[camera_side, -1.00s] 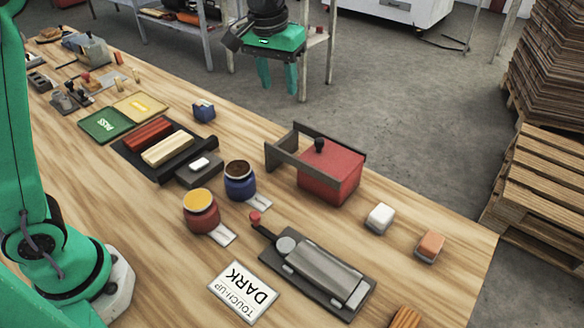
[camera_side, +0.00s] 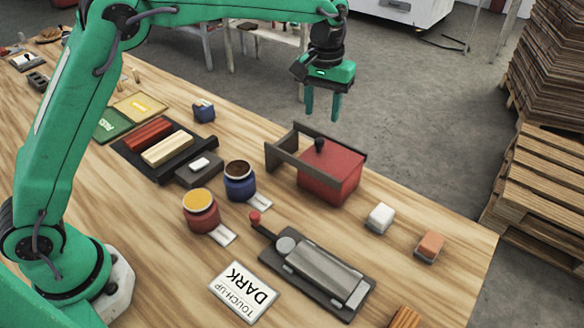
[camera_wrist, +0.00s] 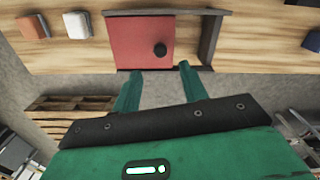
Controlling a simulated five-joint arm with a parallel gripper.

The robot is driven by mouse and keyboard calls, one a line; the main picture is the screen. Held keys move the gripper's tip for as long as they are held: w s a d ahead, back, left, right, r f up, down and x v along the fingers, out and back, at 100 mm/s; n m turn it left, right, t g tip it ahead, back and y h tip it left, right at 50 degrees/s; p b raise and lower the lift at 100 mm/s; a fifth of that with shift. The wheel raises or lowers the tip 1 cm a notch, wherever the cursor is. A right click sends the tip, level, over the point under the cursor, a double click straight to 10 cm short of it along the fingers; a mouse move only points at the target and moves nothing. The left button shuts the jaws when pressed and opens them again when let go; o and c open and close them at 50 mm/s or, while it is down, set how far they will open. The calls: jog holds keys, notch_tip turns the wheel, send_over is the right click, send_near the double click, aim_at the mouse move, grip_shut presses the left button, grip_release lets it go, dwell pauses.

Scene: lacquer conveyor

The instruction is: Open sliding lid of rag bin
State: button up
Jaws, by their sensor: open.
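The rag bin is a red box (camera_side: 331,183) with dark rails that extend to its left, standing near the far edge of the bench. A black knob (camera_side: 319,145) sits on its red top. The bin also shows in the wrist view as a red panel (camera_wrist: 140,42) with the knob (camera_wrist: 160,49) near its right side. The red top covers the box. My gripper (camera_side: 321,108) is open and empty, fingers pointing down, above and beyond the bin's far side. In the wrist view my fingertips (camera_wrist: 160,67) lie just short of the bin's edge, apart from the knob.
A white block (camera_side: 380,217) and an orange block (camera_side: 430,244) stand right of the bin. A blue pot (camera_side: 239,182), a red pot (camera_side: 201,211) and a grey lever device (camera_side: 318,271) stand in front. A small blue item (camera_side: 204,111) lies left of the bin.

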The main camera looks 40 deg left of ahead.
aim_at(319, 140)
jog(key=shift+f, duration=3.8)
grip_shut()
